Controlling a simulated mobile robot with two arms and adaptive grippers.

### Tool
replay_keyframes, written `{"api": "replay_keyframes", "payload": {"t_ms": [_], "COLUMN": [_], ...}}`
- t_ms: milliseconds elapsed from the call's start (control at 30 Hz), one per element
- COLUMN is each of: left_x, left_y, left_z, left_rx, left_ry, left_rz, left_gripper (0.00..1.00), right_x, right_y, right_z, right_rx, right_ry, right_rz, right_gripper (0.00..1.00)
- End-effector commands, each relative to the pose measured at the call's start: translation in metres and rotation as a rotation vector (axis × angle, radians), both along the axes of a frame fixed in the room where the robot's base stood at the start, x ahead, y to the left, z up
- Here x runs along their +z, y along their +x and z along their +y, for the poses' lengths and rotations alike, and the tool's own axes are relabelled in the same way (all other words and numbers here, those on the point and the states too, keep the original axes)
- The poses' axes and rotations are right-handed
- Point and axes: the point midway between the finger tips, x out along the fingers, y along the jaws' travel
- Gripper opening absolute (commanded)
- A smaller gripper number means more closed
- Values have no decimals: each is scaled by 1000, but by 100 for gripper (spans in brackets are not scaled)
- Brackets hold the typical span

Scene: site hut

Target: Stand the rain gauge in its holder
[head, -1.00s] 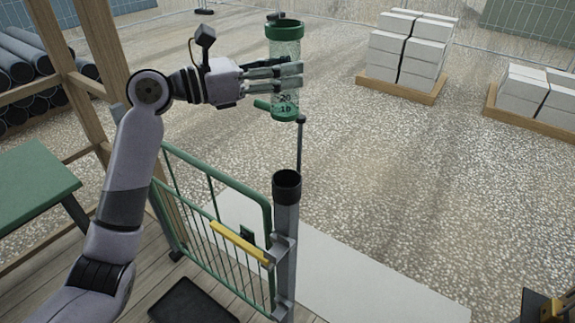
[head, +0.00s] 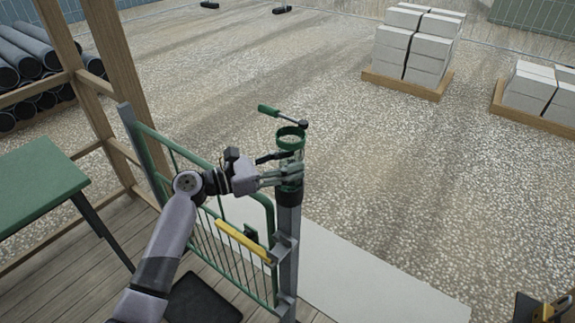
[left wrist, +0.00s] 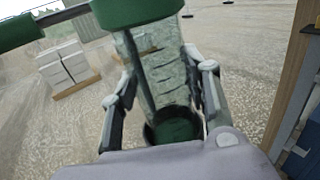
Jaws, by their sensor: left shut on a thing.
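The rain gauge (head: 291,150) is a clear tube with a green rim, upright above the post. It also fills the middle of the left wrist view (left wrist: 160,70). The holder (head: 289,197) is a black cup on top of the grey post. The gauge's lower end is inside the cup's mouth in the left wrist view; how deep it sits I cannot tell. My left gripper (head: 283,177) is shut around the gauge's lower part, just above the cup, with a finger on each side.
A green-handled lever (head: 268,110) extends close behind the gauge. A green gate (head: 210,240) with a yellow bar adjoins the post. A green table (head: 40,180) stands left. Stacked blocks (head: 415,50) stand far off; open gravel lies right of the post.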

Motion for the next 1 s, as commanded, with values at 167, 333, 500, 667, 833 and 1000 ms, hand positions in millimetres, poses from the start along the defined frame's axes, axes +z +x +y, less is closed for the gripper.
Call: {"api": "replay_keyframes", "payload": {"t_ms": [167,333,500,667,833,1000], "left_x": [-14,-15,-14,-14,-14,-15], "left_y": [0,0,0,0,0,-1], "left_z": [0,0,0,0,0,4], "left_rx": [1,0,0,0,0,1], "left_ry": [-1,-1,0,-1,-1,0], "left_rz": [-2,-3,-2,-1,-1,-2], "left_gripper": [12,12,54,63,63,63], "right_x": [2,2,2,2,2,0], "right_y": [-1,-1,-1,-1,-1,-1], "right_z": [-1,-5,-9,-11,-11,-11], "right_rx": [2,3,4,3,1,1], "right_ry": [-1,-7,-11,-13,-13,-13], "right_rz": [1,1,1,1,1,1], "right_gripper": [40,40,40,40,40,40]}}
